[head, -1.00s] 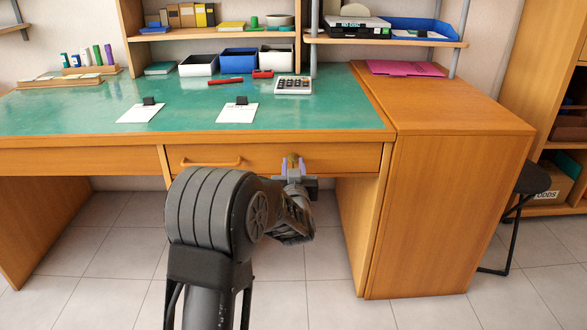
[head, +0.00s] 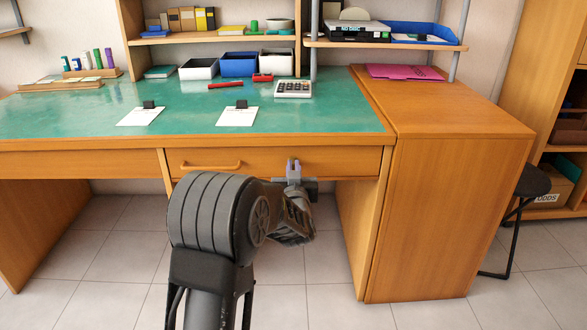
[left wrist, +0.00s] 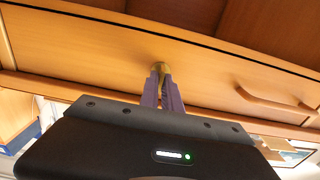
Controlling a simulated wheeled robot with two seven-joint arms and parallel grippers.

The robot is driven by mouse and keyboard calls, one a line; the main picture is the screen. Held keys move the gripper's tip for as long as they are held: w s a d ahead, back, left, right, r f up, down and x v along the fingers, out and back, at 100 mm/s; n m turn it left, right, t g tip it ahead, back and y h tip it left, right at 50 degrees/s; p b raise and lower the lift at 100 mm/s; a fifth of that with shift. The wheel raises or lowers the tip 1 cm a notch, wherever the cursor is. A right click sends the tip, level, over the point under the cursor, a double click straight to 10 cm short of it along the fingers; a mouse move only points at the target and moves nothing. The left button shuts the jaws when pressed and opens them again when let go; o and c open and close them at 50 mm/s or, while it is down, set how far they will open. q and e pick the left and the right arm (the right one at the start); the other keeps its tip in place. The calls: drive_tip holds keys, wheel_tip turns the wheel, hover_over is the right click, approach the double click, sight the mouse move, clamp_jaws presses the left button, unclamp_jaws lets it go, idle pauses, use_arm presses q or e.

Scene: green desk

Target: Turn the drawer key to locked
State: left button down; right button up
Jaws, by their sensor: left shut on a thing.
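The drawer (head: 215,158) is closed under the green desk top, and its front and bar handle (head: 211,165) show. In the left wrist view the drawer front (left wrist: 210,72) and handle (left wrist: 275,103) look tilted. A small brass-coloured key and lock piece (left wrist: 160,67) shows on the drawer front there. My left gripper (head: 293,168) is at the right part of the drawer front. In the left wrist view its two purple-grey fingers (left wrist: 162,82) are shut on the key. In the head view the fingers hide most of the key. My right gripper is out of view.
The desk top (head: 60,120) overhangs the drawer closely above my gripper. A wooden cabinet (head: 445,200) stands at the right, with a black stool (head: 531,182) beyond it. The knee space left of the drawer is open.

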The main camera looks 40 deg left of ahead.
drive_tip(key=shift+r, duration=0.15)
use_arm(q)
drive_tip(key=m+p, duration=0.4)
drive_tip(key=m, duration=0.2)
drive_tip(key=m+p, duration=0.4)
drive_tip(key=m, duration=0.2)
drive_tip(key=m+p, duration=0.5)
drive_tip(key=m, duration=0.1)
drive_tip(key=shift+w+d+f, duration=0.2)
drive_tip(key=shift+d+f, duration=0.05)
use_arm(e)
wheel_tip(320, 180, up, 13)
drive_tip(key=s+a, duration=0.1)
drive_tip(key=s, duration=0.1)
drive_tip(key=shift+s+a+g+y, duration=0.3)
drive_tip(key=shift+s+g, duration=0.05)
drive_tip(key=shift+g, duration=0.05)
use_arm(q)
drive_tip(key=c, duration=1.6)
unclamp_jaws()
